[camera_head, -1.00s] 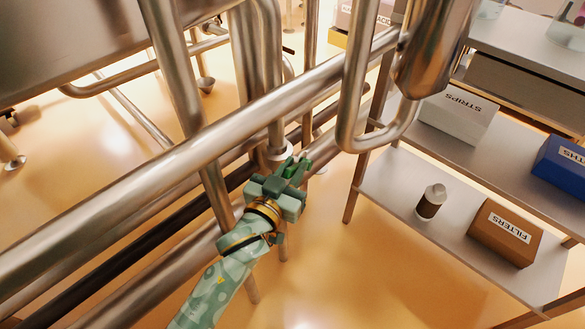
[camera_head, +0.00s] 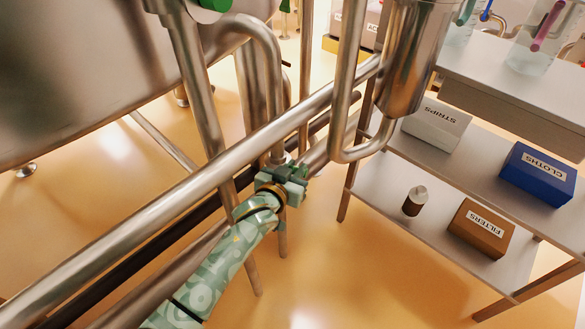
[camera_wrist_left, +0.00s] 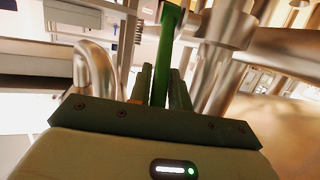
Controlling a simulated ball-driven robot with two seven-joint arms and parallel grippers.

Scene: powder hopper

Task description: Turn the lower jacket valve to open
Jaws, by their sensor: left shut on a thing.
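My left gripper (camera_head: 298,168) is beside the lower end of a vertical steel pipe, low among the pipework in the head view. In the left wrist view its two fingers (camera_wrist_left: 160,88) are shut on a long green lever (camera_wrist_left: 167,45), which I take to be the lower jacket valve's handle. The lever runs up between the fingers towards a steel pipe fitting (camera_wrist_left: 228,25). In the head view the lever and valve body are hidden or too small to make out at the gripper. My right gripper is in neither view.
A long slanting steel pipe (camera_head: 190,190) crosses just above my left arm. A steel vessel (camera_head: 80,70) fills the upper left. A shelf rack (camera_head: 370,190) on the right holds a blue box (camera_head: 538,173), a brown box (camera_head: 480,228) and a white box (camera_head: 437,122). Open floor lies below.

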